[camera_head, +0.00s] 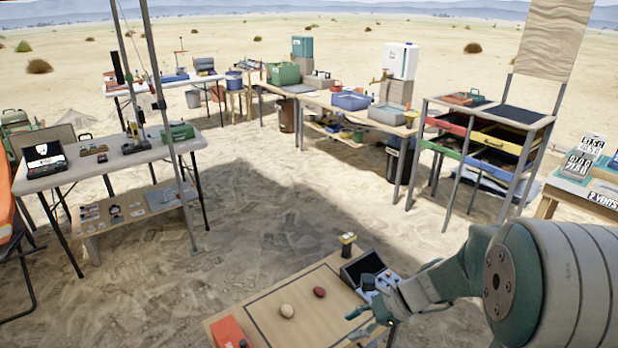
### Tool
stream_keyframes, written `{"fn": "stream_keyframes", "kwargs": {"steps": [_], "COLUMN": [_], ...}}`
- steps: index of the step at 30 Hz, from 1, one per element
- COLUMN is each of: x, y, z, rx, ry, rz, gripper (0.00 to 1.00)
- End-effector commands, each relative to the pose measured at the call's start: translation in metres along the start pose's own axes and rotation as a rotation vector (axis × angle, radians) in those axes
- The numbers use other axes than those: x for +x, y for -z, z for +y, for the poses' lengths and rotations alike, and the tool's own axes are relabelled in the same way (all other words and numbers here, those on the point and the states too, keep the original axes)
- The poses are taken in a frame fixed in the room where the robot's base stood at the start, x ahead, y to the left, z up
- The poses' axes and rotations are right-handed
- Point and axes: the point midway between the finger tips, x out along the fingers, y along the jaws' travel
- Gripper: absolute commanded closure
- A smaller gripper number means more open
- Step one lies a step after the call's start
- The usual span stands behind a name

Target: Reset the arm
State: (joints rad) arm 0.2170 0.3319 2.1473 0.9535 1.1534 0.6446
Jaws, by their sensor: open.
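My gripper (372,324) is at the lower right, at the end of my arm, low over the right side of a wooden table. Its teal fingers are apart, with nothing seen between them. A pale rounded object (287,310) and a dark red one (320,292) lie on the table (262,307), inside a dark outlined square, to the left of my gripper. They are apart from each other and from the gripper. Part of the table's right side is hidden behind my arm.
A grey table (110,160) stands left, and a rack with coloured drawers (483,130) right. Open sand (270,215) lies between.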

Motion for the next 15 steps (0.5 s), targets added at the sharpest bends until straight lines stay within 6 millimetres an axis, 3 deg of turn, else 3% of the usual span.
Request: {"fn": "stream_keyframes", "kwargs": {"steps": [6, 15], "x": [-0.029, -0.068], "y": [-0.036, -0.064], "z": [0.037, 0.087], "rx": [-0.365, -0.842], "ry": [-0.053, -0.14], "rz": [0.195, 0.476], "gripper": [0.49, 0.49]}}
